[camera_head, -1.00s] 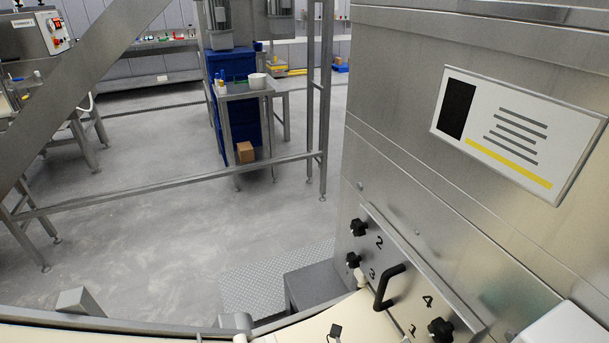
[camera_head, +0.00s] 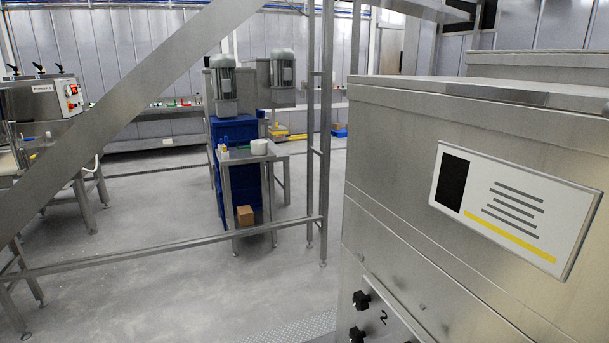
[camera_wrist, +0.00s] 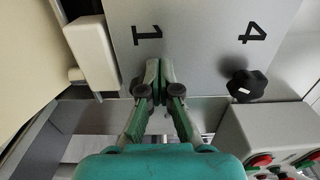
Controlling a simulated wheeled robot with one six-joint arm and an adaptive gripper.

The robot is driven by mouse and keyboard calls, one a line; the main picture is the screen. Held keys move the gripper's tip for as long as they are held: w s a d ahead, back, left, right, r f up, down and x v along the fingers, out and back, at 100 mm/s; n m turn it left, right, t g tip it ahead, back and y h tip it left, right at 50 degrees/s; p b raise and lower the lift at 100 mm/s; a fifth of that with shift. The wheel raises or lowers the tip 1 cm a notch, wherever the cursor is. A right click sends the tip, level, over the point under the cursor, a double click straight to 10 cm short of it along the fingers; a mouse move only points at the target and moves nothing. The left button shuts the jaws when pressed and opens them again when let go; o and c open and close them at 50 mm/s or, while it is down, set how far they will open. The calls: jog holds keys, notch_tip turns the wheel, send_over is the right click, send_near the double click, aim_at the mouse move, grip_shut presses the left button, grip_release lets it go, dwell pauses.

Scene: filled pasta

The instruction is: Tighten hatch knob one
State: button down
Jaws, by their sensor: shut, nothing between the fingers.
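In the wrist view, a grey hatch panel (camera_wrist: 195,40) bears the printed numbers 1 and 4. A black lobed knob (camera_wrist: 246,85) sits by the 4. My gripper (camera_wrist: 158,75), with green fingers, is shut and empty, its tips close together in front of the panel by the 1. No knob shows by the 1; the fingers may hide it. In the head view, only the hatch's upper corner shows at the bottom, with a black knob (camera_head: 361,299) by the 2 and another (camera_head: 357,334) below. My gripper is out of the head view.
In the wrist view, a grey box (camera_wrist: 275,130) with red buttons stands at the lower right, and a pale block (camera_wrist: 92,52) lies left of the 1. In the head view, a large steel housing (camera_head: 400,140) fills the right; a small table (camera_head: 248,153) stands beyond open floor.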

jog(key=shift+w+v, duration=0.1)
jog(key=shift+v, duration=1.4)
jog(key=shift+w+v, duration=0.15)
jog(key=shift+v, duration=1.35)
jog(key=shift+r, duration=0.15)
